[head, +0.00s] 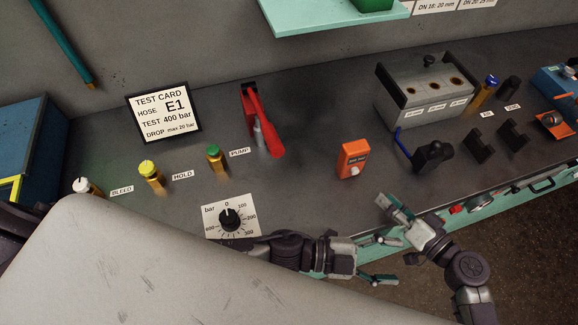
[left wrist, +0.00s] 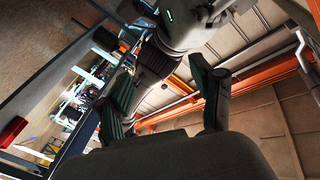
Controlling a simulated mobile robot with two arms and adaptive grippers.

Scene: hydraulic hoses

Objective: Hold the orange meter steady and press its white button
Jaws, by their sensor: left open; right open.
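The orange meter (head: 350,160) stands on the dark bench top, right of the red pump lever, with a dark display on its face. Its white button (head: 354,171) shows low on that face. My left gripper (head: 376,260) is open and empty at the bench's front edge, below and slightly right of the meter. Its two spread fingers also show in the left wrist view (left wrist: 162,85), with nothing between them. My right gripper (head: 391,226) is open and empty, just above the left one in the picture and nearer the meter. Neither gripper touches the meter.
A red pump lever (head: 263,122) stands left of the meter. A pressure dial (head: 229,217) lies front left. The bench around the meter is clear.

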